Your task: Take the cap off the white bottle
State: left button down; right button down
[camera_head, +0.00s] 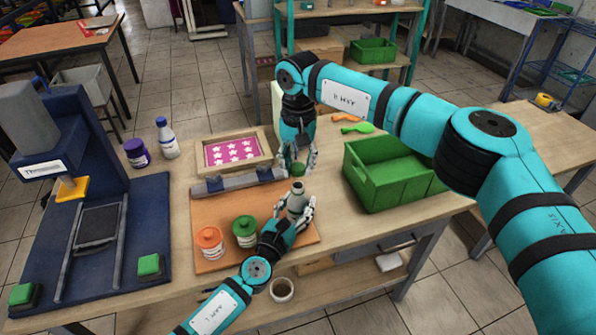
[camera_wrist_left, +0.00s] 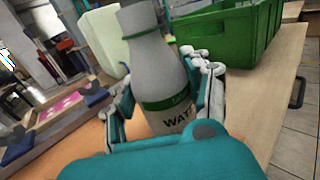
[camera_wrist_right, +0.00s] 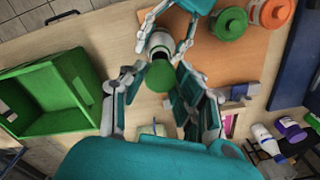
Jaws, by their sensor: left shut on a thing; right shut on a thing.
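The white bottle (camera_head: 296,200) stands upright at the right of the orange board, its neck bare. It has a green ring and a green label band in the left wrist view (camera_wrist_left: 158,70). My left gripper (camera_head: 298,207) is shut around its body, one finger on each side. My right gripper (camera_head: 298,158) points down above the bottle and is shut on the green cap (camera_head: 298,170). The cap is apart from the bottle, a little above its mouth. In the right wrist view the cap (camera_wrist_right: 160,76) sits between the fingers, with the bottle (camera_wrist_right: 160,42) beyond it.
Orange (camera_head: 209,243) and green (camera_head: 245,231) lidded jars stand on the orange board (camera_head: 210,264), left of the bottle. A green crate (camera_head: 388,187) is to the right. A framed screen (camera_head: 266,138) lies behind. A blue press (camera_head: 62,240), purple jar (camera_head: 137,153) and blue-capped bottle (camera_head: 167,138) are left.

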pick_arm(q)
jog(key=c, duration=0.5)
grip_release()
